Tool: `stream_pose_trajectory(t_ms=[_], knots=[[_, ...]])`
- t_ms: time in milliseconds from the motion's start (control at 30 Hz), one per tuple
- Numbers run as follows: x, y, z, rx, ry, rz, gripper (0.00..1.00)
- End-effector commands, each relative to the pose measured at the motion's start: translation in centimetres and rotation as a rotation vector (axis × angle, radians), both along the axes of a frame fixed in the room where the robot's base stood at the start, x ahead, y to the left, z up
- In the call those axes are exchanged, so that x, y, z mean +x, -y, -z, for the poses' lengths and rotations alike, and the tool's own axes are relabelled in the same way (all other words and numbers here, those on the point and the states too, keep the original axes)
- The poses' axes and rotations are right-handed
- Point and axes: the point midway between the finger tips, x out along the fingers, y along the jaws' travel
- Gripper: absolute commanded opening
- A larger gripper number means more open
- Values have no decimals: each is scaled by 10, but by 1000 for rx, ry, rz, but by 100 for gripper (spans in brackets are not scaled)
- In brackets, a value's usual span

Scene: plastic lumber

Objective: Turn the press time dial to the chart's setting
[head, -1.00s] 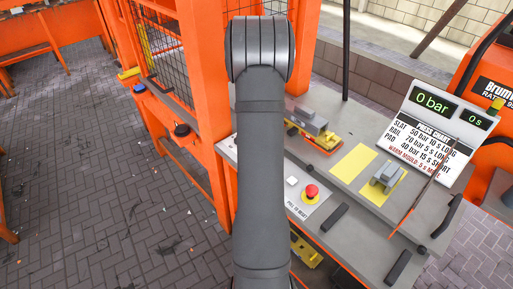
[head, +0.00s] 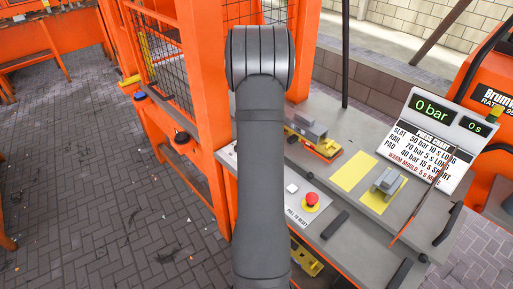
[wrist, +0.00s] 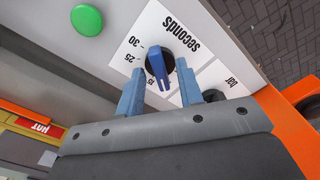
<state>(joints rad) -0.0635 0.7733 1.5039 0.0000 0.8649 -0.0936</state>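The press time dial (wrist: 158,64), marked "seconds", has a dark round body and a blue pointer bar, with 25 and 30 readable beside it in the wrist view. My gripper (wrist: 160,76) is open, its two blue fingers on either side of the pointer bar with gaps between; whether they touch the dial's face I cannot tell. The exact setting is hard to read. In the head view my arm hides the gripper and dial. The press chart (head: 433,142) reads slat 50 bar 10 s long, rail 70 bar 5 s long, pad 40 bar 15 s short, warm mould 5 s more.
Displays above the chart read 0 bar (head: 433,108) and 0 s (head: 474,127). A second dial (wrist: 233,82), marked bar, sits right of the seconds dial. A green button (wrist: 87,19) is at upper left. A red stop button (head: 311,199) and grey mould (head: 389,182) are on the bench.

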Motion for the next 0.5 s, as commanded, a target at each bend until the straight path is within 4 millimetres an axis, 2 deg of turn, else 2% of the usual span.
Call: stream_pose_trajectory(t_ms=[167,500], knots=[[1,0,-23,1,5,0,34],[1,0,-106,0,7,0,34]])
